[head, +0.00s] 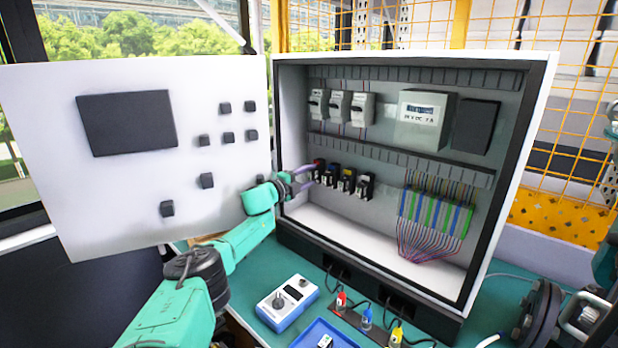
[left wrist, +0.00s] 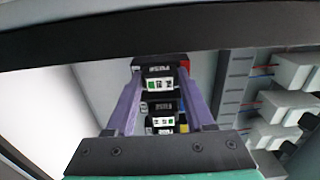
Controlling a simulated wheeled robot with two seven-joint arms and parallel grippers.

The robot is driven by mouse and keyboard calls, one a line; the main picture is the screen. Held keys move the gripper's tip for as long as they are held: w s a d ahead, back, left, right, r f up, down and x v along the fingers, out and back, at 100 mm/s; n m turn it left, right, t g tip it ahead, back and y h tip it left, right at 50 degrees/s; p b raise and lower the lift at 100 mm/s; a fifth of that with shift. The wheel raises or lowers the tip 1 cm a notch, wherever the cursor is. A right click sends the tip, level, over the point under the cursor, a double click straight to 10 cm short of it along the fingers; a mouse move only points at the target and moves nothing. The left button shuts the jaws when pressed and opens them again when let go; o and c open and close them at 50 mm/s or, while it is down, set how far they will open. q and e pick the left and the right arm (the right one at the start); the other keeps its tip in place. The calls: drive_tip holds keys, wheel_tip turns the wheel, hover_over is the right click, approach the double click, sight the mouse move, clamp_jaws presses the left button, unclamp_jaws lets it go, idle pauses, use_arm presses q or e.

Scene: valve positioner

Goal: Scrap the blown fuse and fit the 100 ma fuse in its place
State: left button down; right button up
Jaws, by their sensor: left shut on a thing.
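My left gripper (head: 304,178) reaches into the open cabinet at the left end of a row of black fuse holders (head: 346,181). In the left wrist view, its purple fingers (left wrist: 160,100) lie on both sides of a black fuse block (left wrist: 160,70) with a white and green label, and are shut on it. The block is at the end of the row and has a red part at its right side. I cannot tell whether it is seated. Which fuse is blown, and the 100 mA rating, cannot be read. My right gripper is not in view.
The cabinet door (head: 120,215) stands open at left, close to my left arm. A handheld meter (head: 288,303), a partly seen blue tray (head: 309,339) and red, blue and yellow plugs (head: 366,318) are on the green bench (head: 315,262). A terminal strip (head: 435,213) is inside the cabinet.

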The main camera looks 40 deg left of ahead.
use_arm(q)
drive_tip(key=shift+f, duration=0.1)
drive_tip(key=shift+c, duration=1)
unclamp_jaws()
drive_tip(key=shift+w, duration=0.15)
drive_tip(key=shift+o, duration=0.4)
